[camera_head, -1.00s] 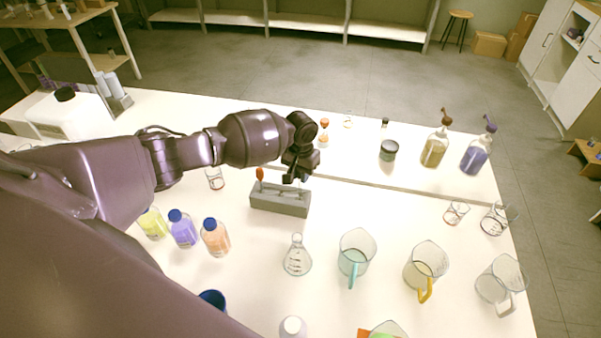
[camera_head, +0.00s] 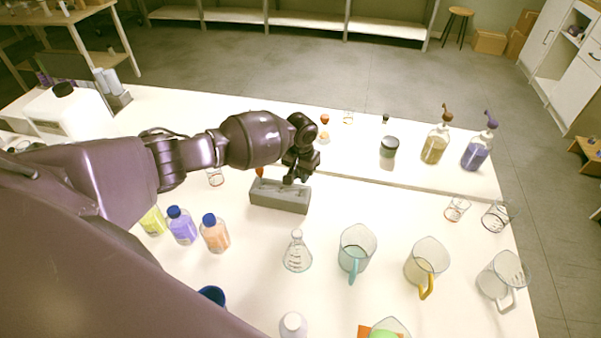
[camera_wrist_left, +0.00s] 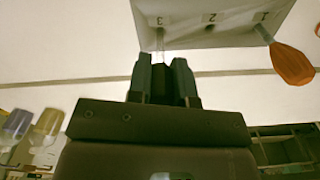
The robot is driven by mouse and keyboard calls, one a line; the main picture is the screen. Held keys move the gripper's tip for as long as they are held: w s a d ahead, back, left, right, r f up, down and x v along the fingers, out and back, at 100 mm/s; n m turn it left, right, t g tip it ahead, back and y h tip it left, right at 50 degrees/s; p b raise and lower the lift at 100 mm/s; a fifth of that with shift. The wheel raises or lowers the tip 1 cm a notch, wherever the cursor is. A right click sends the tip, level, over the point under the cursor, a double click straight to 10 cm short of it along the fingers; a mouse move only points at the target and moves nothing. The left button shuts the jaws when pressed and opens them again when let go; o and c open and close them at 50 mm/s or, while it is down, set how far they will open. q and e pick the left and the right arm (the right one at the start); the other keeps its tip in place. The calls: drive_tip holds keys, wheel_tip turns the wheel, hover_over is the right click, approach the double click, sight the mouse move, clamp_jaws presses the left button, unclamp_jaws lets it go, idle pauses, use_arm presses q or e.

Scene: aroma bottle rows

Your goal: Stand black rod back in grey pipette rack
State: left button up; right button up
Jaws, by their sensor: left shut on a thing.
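The grey pipette rack (camera_head: 280,203) stands on the white bench in the head view. Its face with the numbers 3, 2 and 1 (camera_wrist_left: 215,32) is at the top of the left wrist view. My left gripper (camera_head: 297,176) is over the right part of the rack. In the wrist view the gripper (camera_wrist_left: 163,75) is shut on the black rod (camera_wrist_left: 162,82), which shows as a dark piece between the fingers. A thin clear tip reaches from it towards number 3. I cannot tell whether the tip is in a slot. My right gripper is out of view.
An orange-topped dropper (camera_wrist_left: 291,64) stands by number 1. Bottles with blue caps (camera_head: 214,234) stand left of the rack, a flask (camera_head: 297,255) in front, and jugs (camera_head: 356,250) to the right. A ledge edge runs behind the rack.

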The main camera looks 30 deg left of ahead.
use_arm(q)
drive_tip(key=shift+f, duration=0.1)
drive_tip(key=o, duration=0.9)
drive_tip(key=shift+r+p, duration=0.75)
drive_tip(key=shift+r, duration=1.75)
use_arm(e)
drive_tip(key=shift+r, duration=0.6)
use_arm(q)
drive_tip(key=shift+r, duration=2.5)
drive_tip(key=shift+f, duration=0.1)
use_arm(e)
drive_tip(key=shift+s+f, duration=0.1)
